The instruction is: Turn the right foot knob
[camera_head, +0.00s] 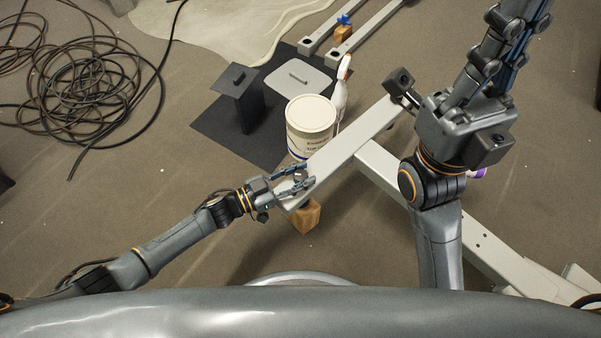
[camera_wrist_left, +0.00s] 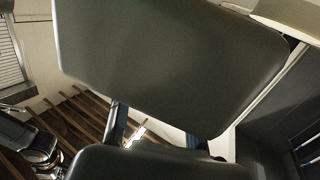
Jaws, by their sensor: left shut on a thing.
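A pale grey beam (camera_head: 345,140) of the frame runs diagonally in the head view. Its near end rests on or just above a wooden block (camera_head: 305,216). My left gripper (camera_head: 304,177) reaches in from the left, its two fingers shut around a small grey foot knob (camera_head: 300,175) at that end. The fingers hide part of the knob, and its turn angle cannot be read. My right gripper (camera_head: 500,55) is raised at the upper right, close to the camera, its fingertips cut off by the edge. The left wrist view is mostly filled by dark panels, and the knob is not clear there.
A white tub (camera_head: 310,118) and a white spray bottle (camera_head: 341,90) stand just behind the beam. A dark mat (camera_head: 210,125) holds an upright dark panel (camera_head: 238,92). Coiled cable (camera_head: 90,85) lies at the left. A second beam (camera_head: 500,260) extends to the lower right.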

